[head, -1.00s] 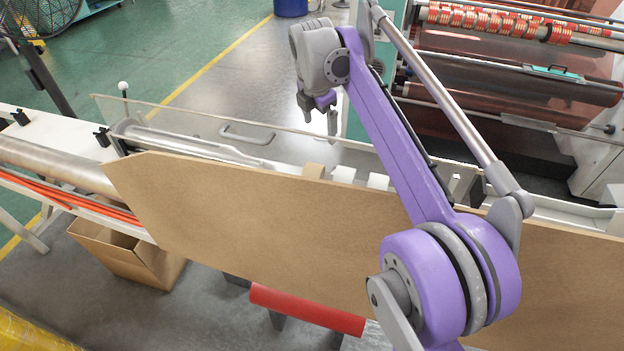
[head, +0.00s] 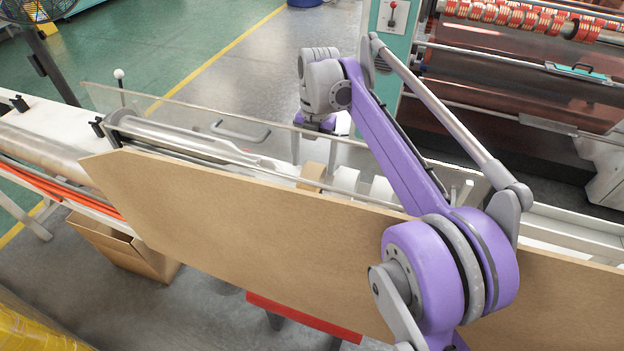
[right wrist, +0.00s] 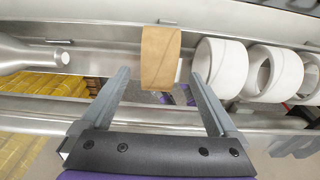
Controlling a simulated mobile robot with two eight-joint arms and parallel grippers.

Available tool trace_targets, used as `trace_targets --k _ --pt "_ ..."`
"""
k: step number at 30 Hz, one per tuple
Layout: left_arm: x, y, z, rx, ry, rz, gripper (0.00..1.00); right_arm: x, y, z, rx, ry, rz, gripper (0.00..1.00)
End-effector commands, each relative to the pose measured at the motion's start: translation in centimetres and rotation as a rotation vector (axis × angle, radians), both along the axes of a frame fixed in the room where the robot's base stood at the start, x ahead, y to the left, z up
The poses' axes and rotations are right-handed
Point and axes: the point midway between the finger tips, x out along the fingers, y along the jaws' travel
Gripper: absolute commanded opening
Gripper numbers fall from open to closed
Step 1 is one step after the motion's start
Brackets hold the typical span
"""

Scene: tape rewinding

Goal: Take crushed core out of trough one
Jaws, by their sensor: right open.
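A brown cardboard core (right wrist: 160,52) lies in the metal trough (right wrist: 100,60) in the right wrist view. It also shows in the head view (head: 311,175), behind the brown board. I cannot tell from these views how crushed it is. My right gripper (right wrist: 159,76) is open and empty, with one fingertip on each side of the brown core's near end. In the head view the right gripper (head: 320,125) hangs above the trough, its fingertips hard to make out. My left gripper is not in view.
Several white cores (right wrist: 228,68) lie in the trough just right of the brown one, close to the right finger. A metal mandrel end (right wrist: 40,56) is to its left. A tall brown board (head: 220,215) and a clear guard with a handle (head: 240,131) flank the trough.

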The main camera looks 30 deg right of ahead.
Motion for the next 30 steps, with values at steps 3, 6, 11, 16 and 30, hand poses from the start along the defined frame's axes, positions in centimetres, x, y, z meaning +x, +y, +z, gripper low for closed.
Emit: trace_targets --k 3,6,11,16,30 --pt "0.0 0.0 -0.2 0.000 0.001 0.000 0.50 -0.1 0.4 -2.0 0.000 0.000 0.001 0.95" --pt "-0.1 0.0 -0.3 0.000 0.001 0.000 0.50 -0.1 0.5 -3.1 0.000 0.000 0.001 0.95" --pt "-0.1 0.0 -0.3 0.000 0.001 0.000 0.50 -0.2 0.5 -3.6 -0.001 -0.001 0.001 0.95" --pt "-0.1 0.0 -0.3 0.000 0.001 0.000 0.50 -0.2 0.5 -3.6 -0.001 -0.001 0.000 0.90" --pt "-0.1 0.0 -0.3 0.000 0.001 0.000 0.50 -0.2 0.5 -3.6 -0.001 -0.001 0.000 0.05"
